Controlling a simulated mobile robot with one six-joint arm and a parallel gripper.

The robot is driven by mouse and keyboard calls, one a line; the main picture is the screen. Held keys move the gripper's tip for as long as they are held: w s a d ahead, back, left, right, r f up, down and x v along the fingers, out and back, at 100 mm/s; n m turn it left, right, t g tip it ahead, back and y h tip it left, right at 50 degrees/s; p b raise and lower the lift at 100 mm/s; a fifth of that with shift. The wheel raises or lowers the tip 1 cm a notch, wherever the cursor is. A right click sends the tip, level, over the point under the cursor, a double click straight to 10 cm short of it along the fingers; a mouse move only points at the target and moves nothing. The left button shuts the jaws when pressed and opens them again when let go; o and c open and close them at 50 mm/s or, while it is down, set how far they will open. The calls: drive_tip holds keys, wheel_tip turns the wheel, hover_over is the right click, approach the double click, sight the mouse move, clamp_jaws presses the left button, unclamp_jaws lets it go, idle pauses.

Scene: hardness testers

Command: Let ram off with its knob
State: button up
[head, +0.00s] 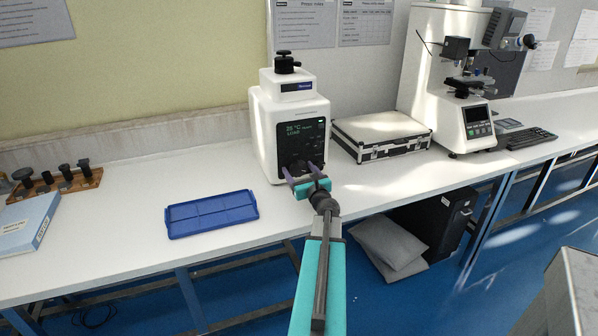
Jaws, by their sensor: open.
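A white press-like machine (262,125) stands on the bench at the centre. A black knob (285,62) sits on its top cap. Its dark front panel (292,140) has a lit display that seems to read 25 °C and a second short line. The lower panel is partly hidden behind my gripper, and I cannot make out a ram knob there. My gripper (302,171) is open, its two purple fingers apart and pointing at the lower front of the machine. Nothing shows between the fingers. I cannot tell whether they touch the panel.
A blue tray (212,214) lies left of the machine. A silver-edged case (382,136) lies close on its right, with a white tester (420,75) beyond. A wooden rack (55,184) and a blue binder (28,225) are at far left. The bench before the machine is clear.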

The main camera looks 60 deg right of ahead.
drive_tip(key=shift+c, duration=0.4)
drive_tip(key=c, duration=1)
drive_tip(key=shift+f+n+b, duration=0.2)
drive_tip(key=shift+n+b, duration=0.4)
drive_tip(key=shift+b, duration=0.55)
drive_tip(key=shift+n+b, duration=0.8)
drive_tip(key=shift+b, duration=0.45)
drive_tip(key=n+b, duration=0.6)
drive_tip(key=b, duration=0.2)
drive_tip(key=n+b, duration=0.5)
drive_tip(key=b, duration=0.2)
drive_tip(key=shift+d+n+b, duration=0.1)
drive_tip(key=shift+n+b, duration=0.25)
drive_tip(key=shift+n, duration=0.05)
drive_tip(key=n+b, duration=0.2)
drive_tip(key=b, duration=0.1)
drive_tip(key=shift+r+n, duration=0.15)
drive_tip(key=shift+n, duration=0.25)
